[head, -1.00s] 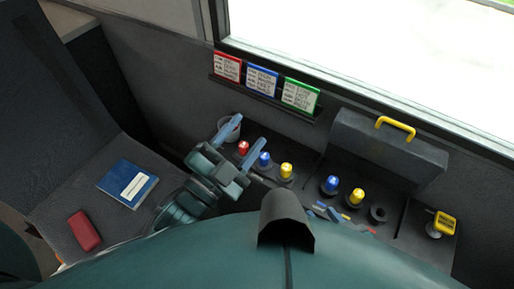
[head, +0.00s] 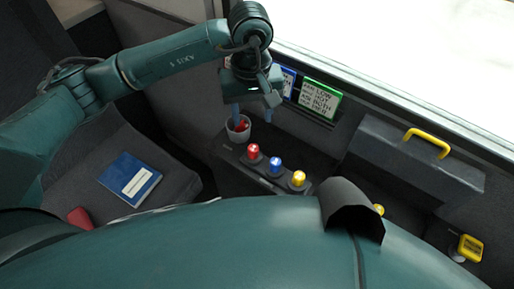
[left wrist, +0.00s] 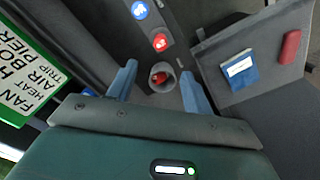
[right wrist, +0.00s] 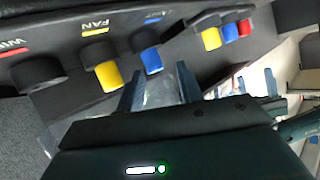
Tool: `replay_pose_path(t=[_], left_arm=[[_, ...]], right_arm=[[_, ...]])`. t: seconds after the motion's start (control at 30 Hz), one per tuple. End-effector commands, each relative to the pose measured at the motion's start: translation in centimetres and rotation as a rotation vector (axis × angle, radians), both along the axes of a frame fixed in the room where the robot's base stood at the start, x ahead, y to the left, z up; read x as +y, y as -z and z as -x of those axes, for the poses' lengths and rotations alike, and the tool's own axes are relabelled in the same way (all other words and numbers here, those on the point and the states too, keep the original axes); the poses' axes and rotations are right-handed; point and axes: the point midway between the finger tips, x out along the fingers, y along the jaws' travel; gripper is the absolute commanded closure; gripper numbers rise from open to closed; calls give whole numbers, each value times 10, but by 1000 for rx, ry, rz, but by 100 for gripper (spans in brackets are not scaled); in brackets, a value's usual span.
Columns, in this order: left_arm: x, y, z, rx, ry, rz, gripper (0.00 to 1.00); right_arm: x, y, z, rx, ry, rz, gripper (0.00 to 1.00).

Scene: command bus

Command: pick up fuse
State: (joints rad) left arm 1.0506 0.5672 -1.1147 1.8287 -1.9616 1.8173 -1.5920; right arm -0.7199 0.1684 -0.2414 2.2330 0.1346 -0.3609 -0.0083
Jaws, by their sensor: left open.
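A pale cup (head: 237,135) stands at the left end of the dark console, with a small red piece (head: 241,127) inside. This may be the fuse; it is too small to be sure. My left gripper (head: 252,113) is open and empty above the cup. In the left wrist view, the cup (left wrist: 152,84) and red piece (left wrist: 159,78) show between the spread fingers. My right gripper (right wrist: 157,75) shows only in its wrist view, open over the console beside the coloured knobs; the head view does not show it.
A red knob (head: 253,151), blue knob (head: 275,164) and yellow knob (head: 298,179) stand right of the cup. Label cards (head: 321,99) line the wall. A grey box with a yellow handle (head: 427,143) is at right. A blue book (head: 130,179) lies on the seat.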

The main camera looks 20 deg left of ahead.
Motion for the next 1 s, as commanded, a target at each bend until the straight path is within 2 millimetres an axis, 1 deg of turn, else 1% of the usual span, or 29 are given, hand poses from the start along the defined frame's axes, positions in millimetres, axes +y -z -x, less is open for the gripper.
replay_pose_path(t=[0.2,0.33,0.4,0.57,0.67,0.83,0.9,1.0], left_arm=[[1,39,1,5,0,-5,50],[0,61,1,4,1,-2,50],[0,69,1,3,1,-3,50],[0,79,1,2,2,-1,50],[-1,91,3,6,0,-2,50],[-2,117,3,4,1,0,50],[-1,124,3,2,0,-1,50],[-1,128,3,1,1,0,50]], right_arm=[[0,0,0,0,1,0,64],[0,0,0,0,1,0,64],[0,0,0,0,1,0,64],[-1,-1,0,0,2,1,64],[0,-2,1,1,1,1,64],[0,0,1,9,0,-1,64],[0,0,1,10,-1,-1,64],[1,0,0,9,-1,-1,64]])
